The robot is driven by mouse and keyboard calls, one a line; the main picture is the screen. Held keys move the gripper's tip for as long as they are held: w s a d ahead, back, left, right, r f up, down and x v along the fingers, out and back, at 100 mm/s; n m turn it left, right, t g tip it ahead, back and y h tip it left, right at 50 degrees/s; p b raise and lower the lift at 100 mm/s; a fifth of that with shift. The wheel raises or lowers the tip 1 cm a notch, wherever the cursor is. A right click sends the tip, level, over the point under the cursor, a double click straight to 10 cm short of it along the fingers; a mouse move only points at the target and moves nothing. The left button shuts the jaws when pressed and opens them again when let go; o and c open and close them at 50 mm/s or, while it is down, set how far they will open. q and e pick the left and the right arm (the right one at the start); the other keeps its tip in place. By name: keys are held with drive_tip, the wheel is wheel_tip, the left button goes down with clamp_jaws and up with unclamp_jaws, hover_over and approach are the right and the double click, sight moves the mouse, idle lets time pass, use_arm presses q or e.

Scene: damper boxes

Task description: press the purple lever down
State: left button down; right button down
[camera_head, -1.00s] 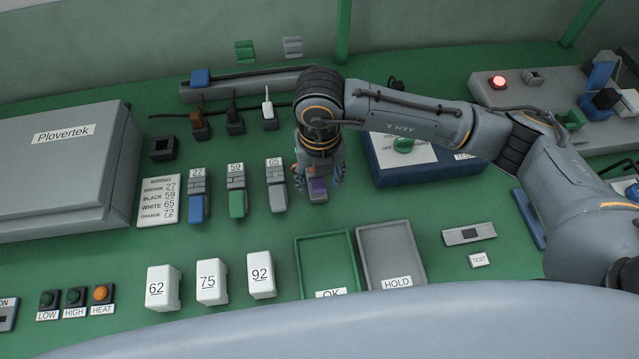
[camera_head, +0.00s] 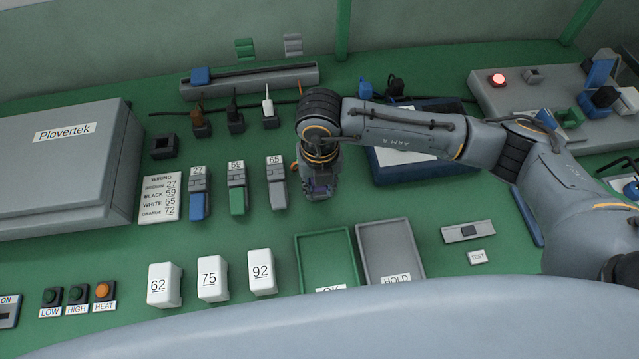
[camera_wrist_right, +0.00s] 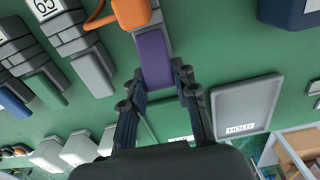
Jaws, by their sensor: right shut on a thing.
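The purple lever (camera_wrist_right: 153,60) is on a grey terminal block, fourth in the row. In the right wrist view it lies between the tips of my right gripper (camera_wrist_right: 160,84), which is shut on it. In the head view my right gripper (camera_head: 319,190) reaches down over this block and hides nearly all of the lever. An orange plug (camera_wrist_right: 130,12) is at the far end of the block in the wrist view. My left gripper is not in view.
Terminal blocks 27 (camera_head: 199,195), 59 (camera_head: 237,190) and 65 (camera_head: 276,185) stand to the left. The green OK tray (camera_head: 326,236) and grey HOLD tray (camera_head: 389,228) lie in front. A blue box (camera_head: 425,172) is to the right.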

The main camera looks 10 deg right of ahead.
drive_tip(key=shift+s+f+t+b, duration=0.35)
drive_tip(key=shift+f+t+b, duration=0.6)
drive_tip(key=shift+b, duration=1.25)
drive_tip(key=shift+r+t+b, duration=0.3)
drive_tip(key=shift+r+t, duration=0.05)
drive_tip(key=shift+t, duration=0.1)
drive_tip(key=shift+r, duration=0.1)
drive_tip(key=c, duration=1)
unclamp_jaws()
drive_tip(key=v, duration=1.2)
